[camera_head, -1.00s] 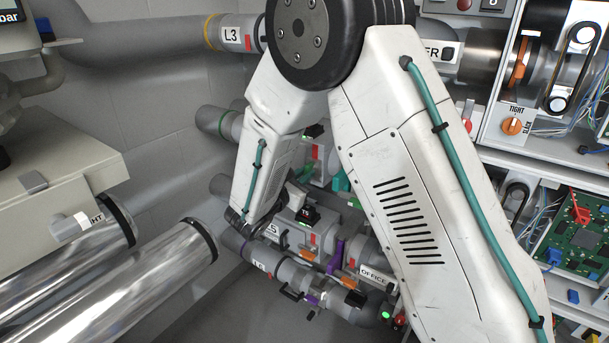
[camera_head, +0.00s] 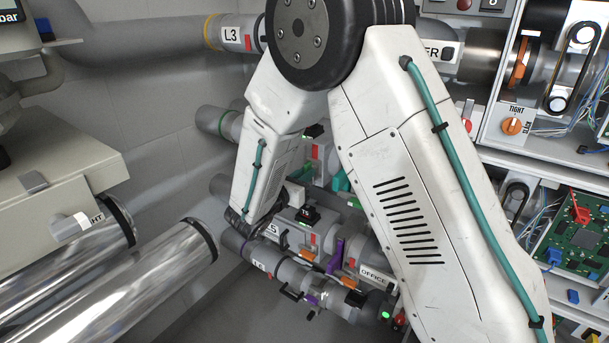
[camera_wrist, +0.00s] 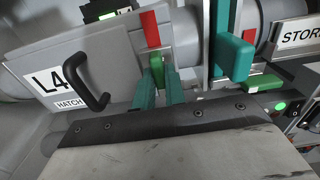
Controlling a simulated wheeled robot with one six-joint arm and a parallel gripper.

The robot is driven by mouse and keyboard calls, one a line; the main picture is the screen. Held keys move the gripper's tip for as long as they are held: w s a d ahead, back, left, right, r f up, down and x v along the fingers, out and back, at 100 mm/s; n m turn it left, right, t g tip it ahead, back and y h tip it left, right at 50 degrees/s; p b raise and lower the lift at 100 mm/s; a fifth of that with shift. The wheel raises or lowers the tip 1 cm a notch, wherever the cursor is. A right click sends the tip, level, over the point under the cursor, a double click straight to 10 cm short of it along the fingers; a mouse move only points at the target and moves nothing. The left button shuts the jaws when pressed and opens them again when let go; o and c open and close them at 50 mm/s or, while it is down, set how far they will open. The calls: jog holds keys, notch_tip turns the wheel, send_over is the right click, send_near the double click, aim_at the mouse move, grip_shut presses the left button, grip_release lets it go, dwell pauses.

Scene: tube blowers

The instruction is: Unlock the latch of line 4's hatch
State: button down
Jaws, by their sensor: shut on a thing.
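In the wrist view, line 4's hatch (camera_wrist: 118,60) is a grey cover with an L4 HATCH label (camera_wrist: 60,82) and a black handle (camera_wrist: 88,80). A red mark (camera_wrist: 150,30) is on its right part, with the green latch (camera_wrist: 157,74) below it. My gripper (camera_wrist: 158,88) shows as two teal fingers, one on each side of the latch and shut on it. The fingers hide part of the latch.
A tall teal lever (camera_wrist: 234,57) stands close right of my gripper, with a green block (camera_wrist: 258,83) and a STORE label (camera_wrist: 300,36) beyond. In the head view, pipes with purple levers (camera_head: 335,255) lie below my arm. An open electronics cabinet (camera_head: 560,230) is at the right.

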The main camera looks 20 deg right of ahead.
jog(key=c, duration=1.5)
grip_release()
jog(key=shift+w+a, duration=0.1)
jog(key=shift+a, duration=0.1)
jog(key=shift+o, duration=0.2)
jog(key=shift+d, duration=0.1)
jog(key=v, duration=0.7)
jog(key=shift+s+a, duration=0.25)
jog(key=shift+a, duration=0.05)
